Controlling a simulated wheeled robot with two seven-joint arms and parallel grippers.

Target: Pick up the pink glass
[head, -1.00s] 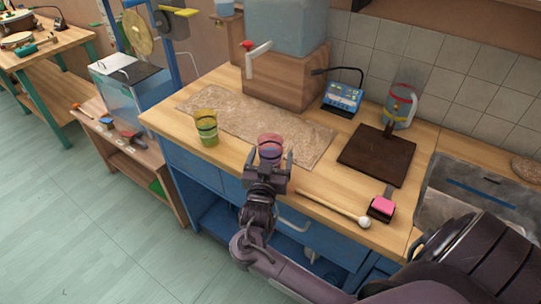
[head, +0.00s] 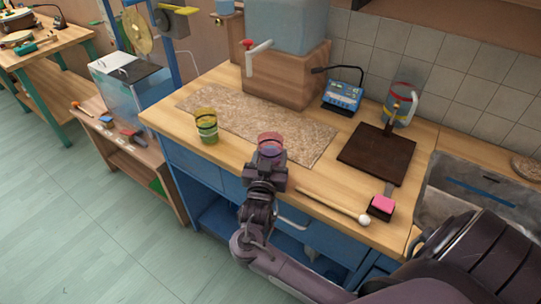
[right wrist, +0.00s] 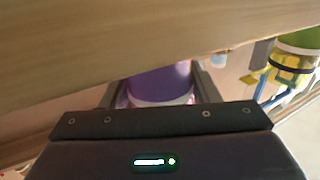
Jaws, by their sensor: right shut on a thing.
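The pink glass (head: 270,141) is see-through, with a pink rim and a purple-looking lower part. It stands upright at the front of the wooden counter, by the edge of the speckled mat. My right gripper (head: 268,158) is at its near side and shut on it. In the right wrist view the glass (right wrist: 160,84) sits between the two fingers (right wrist: 160,98). Its base is hidden behind the gripper in the head view, so I cannot tell whether it touches the counter. My left gripper is not in view.
A white-tipped mallet (head: 335,207) lies to the right, near a pink-topped block (head: 382,206) and a dark board (head: 365,155). A wooden block (head: 285,80) stands behind.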

